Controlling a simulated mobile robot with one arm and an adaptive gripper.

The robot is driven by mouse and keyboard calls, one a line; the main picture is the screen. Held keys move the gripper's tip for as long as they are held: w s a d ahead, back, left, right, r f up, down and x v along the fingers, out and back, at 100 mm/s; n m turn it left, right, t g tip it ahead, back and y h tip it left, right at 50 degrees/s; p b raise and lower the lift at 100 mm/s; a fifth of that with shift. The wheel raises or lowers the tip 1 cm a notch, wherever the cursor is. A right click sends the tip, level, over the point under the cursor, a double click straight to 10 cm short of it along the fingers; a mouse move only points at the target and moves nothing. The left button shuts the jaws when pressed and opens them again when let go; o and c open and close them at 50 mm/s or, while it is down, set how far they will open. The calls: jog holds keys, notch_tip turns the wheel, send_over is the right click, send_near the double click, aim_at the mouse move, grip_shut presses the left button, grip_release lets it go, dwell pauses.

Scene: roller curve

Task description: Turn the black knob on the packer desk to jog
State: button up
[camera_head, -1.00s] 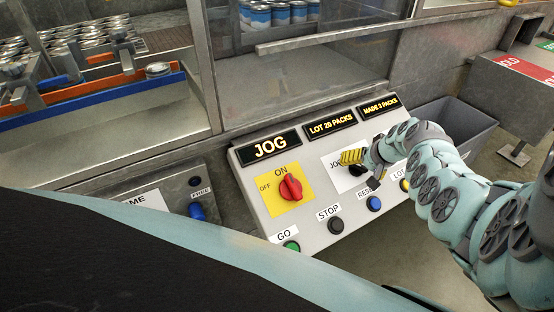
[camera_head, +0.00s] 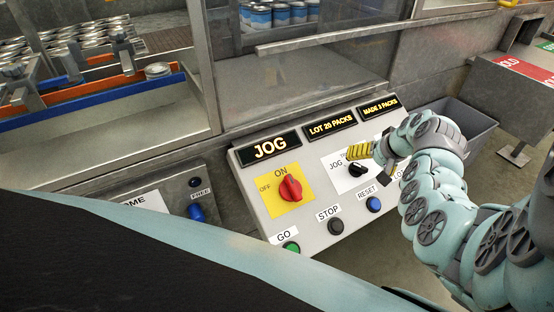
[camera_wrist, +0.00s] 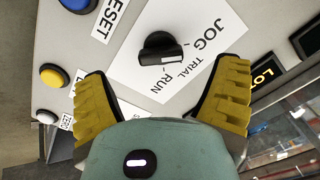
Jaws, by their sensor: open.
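The black knob (camera_head: 358,170) is on a white label plate on the packer desk (camera_head: 310,232). It also shows in the wrist view (camera_wrist: 160,48), with its white-marked end toward the JOG word. The lit display (camera_head: 270,147) at the desk's upper left reads JOG. My gripper (camera_head: 374,164) is just right of the knob in the head view. In the wrist view my gripper (camera_wrist: 165,76) has its yellow fingers spread wide, with nothing between them. The knob stands clear beyond the fingertips.
A red switch (camera_head: 290,188) on a yellow plate sits left of the knob. Green (camera_head: 291,247), black (camera_head: 336,226) and blue (camera_head: 373,204) buttons line the desk's front. A grey bin (camera_head: 470,122) stands to the right. A glass guard rises behind the desk.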

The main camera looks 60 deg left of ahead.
jog(key=v, duration=0.7)
jog(key=shift+d+r, duration=0.2)
jog(key=shift+r, duration=0.15)
jog(key=shift+s, duration=0.15)
